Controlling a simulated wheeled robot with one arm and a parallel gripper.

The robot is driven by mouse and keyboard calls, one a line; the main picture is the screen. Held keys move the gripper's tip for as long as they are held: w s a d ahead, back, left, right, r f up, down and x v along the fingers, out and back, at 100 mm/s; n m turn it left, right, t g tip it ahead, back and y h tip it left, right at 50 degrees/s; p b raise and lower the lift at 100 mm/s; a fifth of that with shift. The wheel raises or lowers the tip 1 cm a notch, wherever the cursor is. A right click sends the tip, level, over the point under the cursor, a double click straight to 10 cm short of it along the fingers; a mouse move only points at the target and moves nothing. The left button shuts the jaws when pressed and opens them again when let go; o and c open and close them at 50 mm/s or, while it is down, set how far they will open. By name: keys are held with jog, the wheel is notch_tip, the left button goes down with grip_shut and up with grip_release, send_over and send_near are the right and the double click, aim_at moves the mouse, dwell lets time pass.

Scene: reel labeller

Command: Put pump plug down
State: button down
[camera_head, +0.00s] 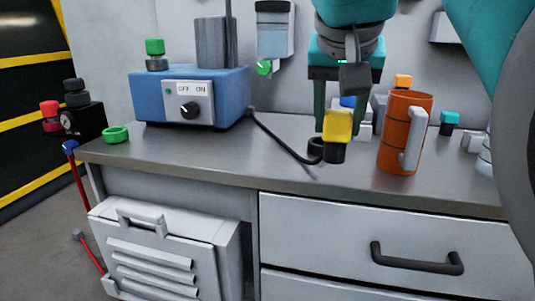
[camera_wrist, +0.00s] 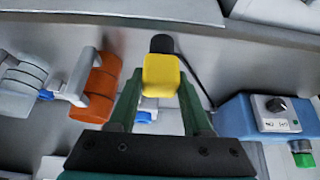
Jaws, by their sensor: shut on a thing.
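The pump plug (camera_head: 338,126) is a yellow block with a black end, and a black cable meets it. My gripper (camera_head: 337,112) points down and is shut on its yellow part, with the black end below. In the wrist view the plug (camera_wrist: 161,76) sits between the fingertips of my gripper (camera_wrist: 160,84), its black end pointing to the picture's top. The plug is over the grey worktop (camera_head: 290,166) near its front edge. I cannot tell whether its black end touches the worktop.
An orange mug (camera_head: 400,130) stands close to the right of the plug. The blue pump box (camera_head: 240,90) with an OFF/ON knob stands at left, its cable (camera_head: 275,136) crossing the worktop. A green ring (camera_head: 115,134) lies at the left edge. The worktop between box and plug is mostly clear.

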jog(key=shift+w+d+f+p, duration=0.35)
jog(key=shift+w+f, duration=0.5)
jog(key=shift+w, duration=1.75)
jog(key=shift+w+d+f+p, duration=0.35)
jog(key=shift+w+f, duration=0.55)
jog(key=shift+w, duration=1.7)
jog(key=shift+w+d+f+p, duration=0.2)
jog(key=shift+w+d+f, duration=0.5)
jog(key=shift+w, duration=1.9)
jog(key=shift+a+f, duration=0.2)
jog(key=shift+f, duration=0.15)
jog(key=shift+c, duration=1.7)
grip_release()
